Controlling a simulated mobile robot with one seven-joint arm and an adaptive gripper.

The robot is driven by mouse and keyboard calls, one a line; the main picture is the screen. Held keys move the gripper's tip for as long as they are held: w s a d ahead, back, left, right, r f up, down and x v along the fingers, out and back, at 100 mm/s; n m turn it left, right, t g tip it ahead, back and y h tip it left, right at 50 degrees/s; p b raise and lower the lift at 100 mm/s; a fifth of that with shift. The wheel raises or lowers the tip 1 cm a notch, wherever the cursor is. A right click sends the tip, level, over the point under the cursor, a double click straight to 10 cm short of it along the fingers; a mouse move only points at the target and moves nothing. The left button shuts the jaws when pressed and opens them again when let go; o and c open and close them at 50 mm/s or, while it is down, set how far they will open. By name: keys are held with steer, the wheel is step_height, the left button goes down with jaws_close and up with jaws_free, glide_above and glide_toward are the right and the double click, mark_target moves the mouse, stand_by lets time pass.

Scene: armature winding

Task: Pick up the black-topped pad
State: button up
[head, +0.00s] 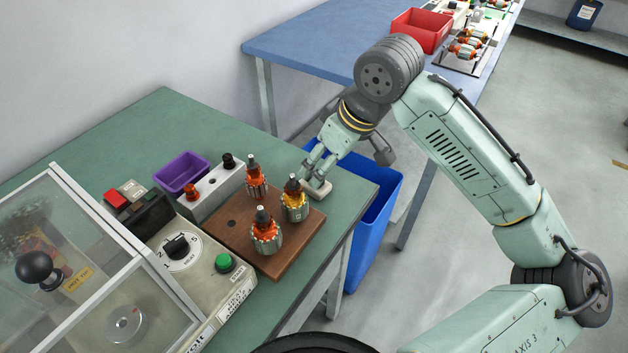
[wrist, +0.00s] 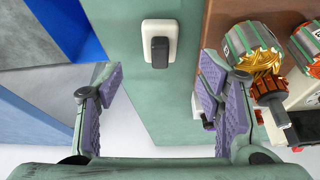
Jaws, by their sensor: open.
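The black-topped pad (wrist: 148,30) has a cream base and a narrow black top. In the wrist view it sits on the green table top, roughly centred ahead of the finger gap. In the head view its cream base (head: 321,191) shows beside the wooden board, partly covered by my fingers; its black top is hard to make out there. My gripper (wrist: 158,85) is open and empty, its purple-padded fingers spread wide. In the head view my gripper (head: 315,170) reaches down right over the pad. I cannot tell if the fingers touch it.
A wooden board (head: 229,225) beside the pad holds several wound armatures, the nearest (head: 295,204) close to my fingers. A blue bin (head: 371,208) stands just past the table edge. A white block, purple tray (head: 181,172) and winding machine (head: 190,250) stand left.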

mark_target(325, 188)
steer(key=shift+p+x, duration=0.8)
steer(key=shift+x, duration=2.5)
steer(key=shift+w+a, duration=0.1)
steer(key=shift+a, duration=0.05)
steer(key=c, duration=1.2)
